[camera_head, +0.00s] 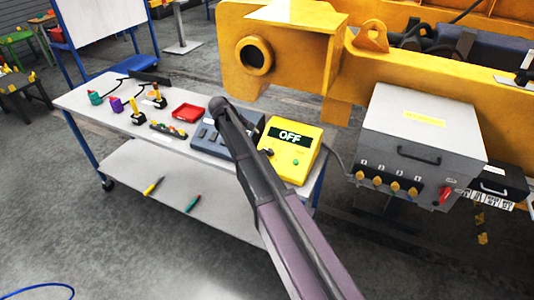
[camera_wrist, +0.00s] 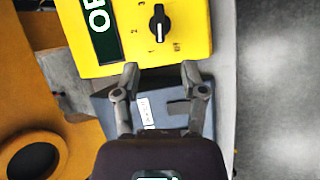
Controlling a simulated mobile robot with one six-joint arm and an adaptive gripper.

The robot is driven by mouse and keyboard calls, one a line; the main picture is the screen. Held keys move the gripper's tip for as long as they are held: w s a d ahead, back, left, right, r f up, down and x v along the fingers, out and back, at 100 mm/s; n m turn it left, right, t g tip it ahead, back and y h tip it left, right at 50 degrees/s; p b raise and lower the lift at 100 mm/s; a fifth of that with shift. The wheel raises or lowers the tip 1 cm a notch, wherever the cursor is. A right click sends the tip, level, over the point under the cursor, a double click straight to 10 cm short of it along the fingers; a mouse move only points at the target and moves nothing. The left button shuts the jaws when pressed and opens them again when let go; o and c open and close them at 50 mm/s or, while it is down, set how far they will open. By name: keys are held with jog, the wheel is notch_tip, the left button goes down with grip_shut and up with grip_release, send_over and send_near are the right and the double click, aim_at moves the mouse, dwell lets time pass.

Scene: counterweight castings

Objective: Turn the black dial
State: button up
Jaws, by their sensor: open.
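The black dial (camera_wrist: 159,22) is a round knob with a white pointer line on the face of a yellow box (camera_wrist: 192,48), in the wrist view. Marks 1, 2, 3 and "Off" surround it. The box (camera_head: 299,166) also shows in the head view with a dark panel reading "OFF" (camera_head: 290,135); there the dial is mostly hidden by my arm. My gripper (camera_wrist: 158,72) is open and empty, its fingertips just short of the dial near the box's lower edge. In the head view my arm hides the gripper.
A grey-blue case (camera_head: 203,139) lies beside the yellow box on the white cart (camera_head: 90,100). A red tray (camera_head: 187,112) and several small tools are further left. Yellow machinery (camera_head: 300,45) stands behind, and a grey control box (camera_head: 425,125) at right.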

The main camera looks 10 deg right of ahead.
aim_at(267, 149)
jog(key=shift+b+x, duration=3.95)
jog(key=shift+x, duration=1.3)
grip_shut()
